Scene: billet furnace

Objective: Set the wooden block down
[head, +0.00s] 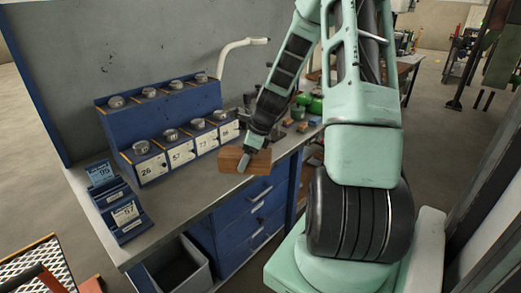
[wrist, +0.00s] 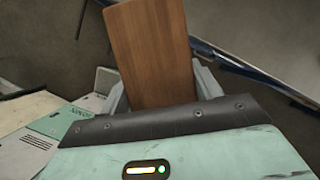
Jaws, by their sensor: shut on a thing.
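The wooden block (head: 233,160) is a brown, oblong piece. My gripper (head: 245,162) is shut on it, at the front edge of the grey workbench top (head: 185,202) in the head view. In the wrist view the block (wrist: 150,50) stands out between the two grey fingers of my gripper (wrist: 160,88). Its near end is hidden behind the dark edge of my gripper's housing. I cannot tell from these views whether the block touches the bench or hangs above it.
A blue stepped rack (head: 165,105) with round metal pieces and numbered cards stands at the back of the bench. A blue card holder (head: 118,205) is at the left. Small blocks and green items (head: 312,104) lie behind my gripper.

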